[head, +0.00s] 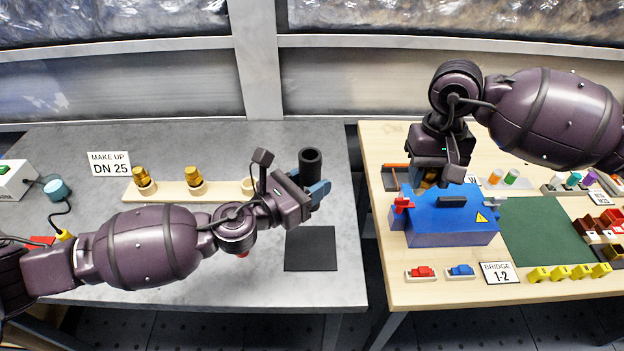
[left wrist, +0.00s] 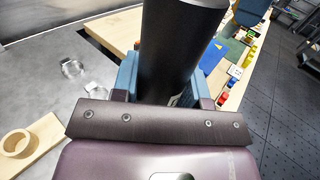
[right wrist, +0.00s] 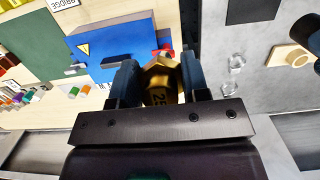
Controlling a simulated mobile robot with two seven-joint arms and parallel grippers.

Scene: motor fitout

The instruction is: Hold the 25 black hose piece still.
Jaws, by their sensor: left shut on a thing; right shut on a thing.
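The black hose piece (head: 311,163) stands roughly upright above the grey bench, with its open end up. It also shows in the left wrist view (left wrist: 176,45), rising between the blue fingers. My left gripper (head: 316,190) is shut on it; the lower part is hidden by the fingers. My right gripper (head: 428,180) is shut on a brass fitting (right wrist: 160,80) with a hexagonal part and a "25" marking, seen in the right wrist view. In the head view that fitting is mostly hidden, beside the blue box. The hose piece and the fitting are apart.
A wooden rack (head: 170,192) holds two brass fittings (head: 143,178) behind my left arm. A "MAKE UP DN 25" sign (head: 109,163) stands behind it. A black mat (head: 311,249) lies bare. The blue box (head: 450,222) sits on the wooden table, across a gap from the bench.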

